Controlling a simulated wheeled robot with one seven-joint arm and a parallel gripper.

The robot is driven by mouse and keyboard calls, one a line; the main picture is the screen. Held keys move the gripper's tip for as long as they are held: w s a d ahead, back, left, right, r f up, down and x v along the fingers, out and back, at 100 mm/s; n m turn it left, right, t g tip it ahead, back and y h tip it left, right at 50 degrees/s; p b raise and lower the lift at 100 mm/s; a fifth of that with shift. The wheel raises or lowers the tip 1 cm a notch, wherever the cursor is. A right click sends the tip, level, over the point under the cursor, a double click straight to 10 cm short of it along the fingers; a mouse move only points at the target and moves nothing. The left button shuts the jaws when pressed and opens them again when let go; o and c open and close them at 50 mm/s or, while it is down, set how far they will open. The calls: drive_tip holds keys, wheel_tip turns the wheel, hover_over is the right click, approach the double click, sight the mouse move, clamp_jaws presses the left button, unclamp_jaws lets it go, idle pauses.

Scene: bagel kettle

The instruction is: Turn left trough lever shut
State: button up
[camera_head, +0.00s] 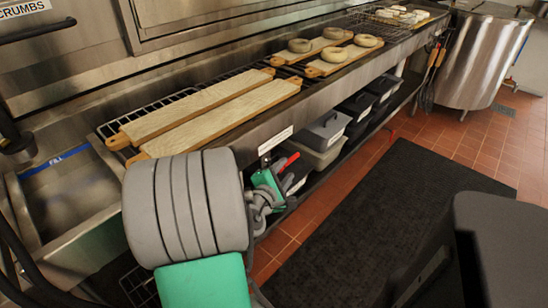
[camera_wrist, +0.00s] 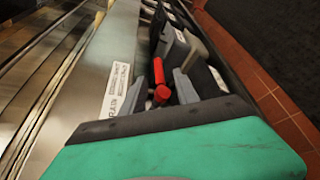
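A red lever (camera_wrist: 159,82) lies at the front of the steel trough counter, below a white label reading "DRAIN" (camera_wrist: 116,90). It also shows in the head view (camera_head: 289,163), partly hidden by my arm. My gripper (camera_wrist: 161,90) has its two grey fingers apart, one on each side of the red lever, with a gap on both sides in the wrist view. I cannot tell whether either finger touches it. In the head view my gripper (camera_head: 284,182) is close to the counter's front face.
Grey and black bins (camera_head: 323,131) stand on the shelf below. Long boards (camera_head: 200,105) and boards with bagels (camera_head: 343,54) lie on top. A dark mat (camera_head: 390,215) covers the open floor at right.

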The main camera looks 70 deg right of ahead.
sight(289, 163)
drive_tip(key=shift+w+d, duration=0.1)
drive_tip(key=shift+w, duration=0.15)
drive_tip(key=shift+d+f, duration=0.15)
drive_tip(key=shift+d, duration=0.2)
drive_tip(key=x, duration=0.7)
drive_tip(key=shift+b, duration=0.35)
clamp_jaws()
idle(0.5)
